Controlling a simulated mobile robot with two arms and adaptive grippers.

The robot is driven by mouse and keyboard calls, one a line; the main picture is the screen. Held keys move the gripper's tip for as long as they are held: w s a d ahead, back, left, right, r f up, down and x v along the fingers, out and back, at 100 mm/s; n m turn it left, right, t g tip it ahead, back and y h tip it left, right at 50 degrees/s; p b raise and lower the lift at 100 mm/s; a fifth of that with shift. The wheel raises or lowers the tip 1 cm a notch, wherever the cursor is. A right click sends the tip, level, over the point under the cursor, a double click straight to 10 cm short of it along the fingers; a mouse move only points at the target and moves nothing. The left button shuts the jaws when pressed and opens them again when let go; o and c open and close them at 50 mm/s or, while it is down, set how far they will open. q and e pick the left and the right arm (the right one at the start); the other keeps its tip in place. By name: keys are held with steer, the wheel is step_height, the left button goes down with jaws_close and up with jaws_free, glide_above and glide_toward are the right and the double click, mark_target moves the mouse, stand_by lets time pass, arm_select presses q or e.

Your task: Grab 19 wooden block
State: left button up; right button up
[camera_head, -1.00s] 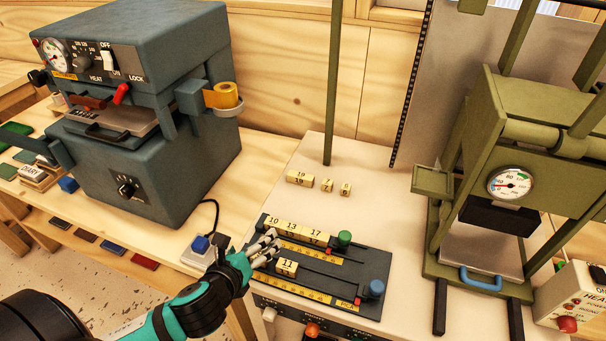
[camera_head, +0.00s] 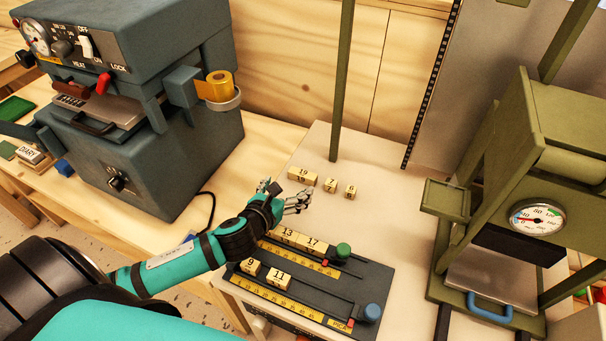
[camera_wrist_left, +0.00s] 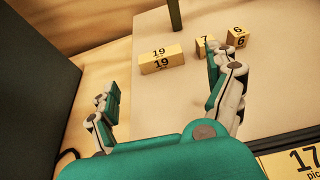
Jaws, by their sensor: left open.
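The wooden block marked 19 (camera_head: 302,176) lies on the pale tabletop behind the number tray. It also shows in the left wrist view (camera_wrist_left: 161,59), ahead of my fingers and a little left of the gap's right side. My left gripper (camera_head: 284,196) is open and empty, just in front of and left of the block. In the left wrist view its two fingers (camera_wrist_left: 166,98) are spread wide, with the block beyond the tips and apart from them. My right gripper is not in view.
Blocks 7 (camera_head: 330,185) and 6 (camera_head: 350,191) stand just right of block 19. A grey heat press (camera_head: 170,160) stands at left, a green press (camera_head: 470,215) at right. A green post (camera_head: 342,80) rises behind.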

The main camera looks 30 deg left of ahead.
mark_target(302, 175)
arm_select(q)
steer(key=x, duration=0.4)
steer(key=shift+w+f, duration=0.2)
steer(key=shift+w, duration=0.15)
steer(key=shift+f+x, duration=0.15)
steer(key=shift+x, duration=1.15)
steer(key=shift+f+x, duration=0.2)
steer(key=shift+x, duration=1.15)
steer(key=shift+s+a, duration=0.15)
steer(key=shift+s, duration=0.05)
steer(key=c, duration=0.9)
steer(key=shift+r, duration=0.1)
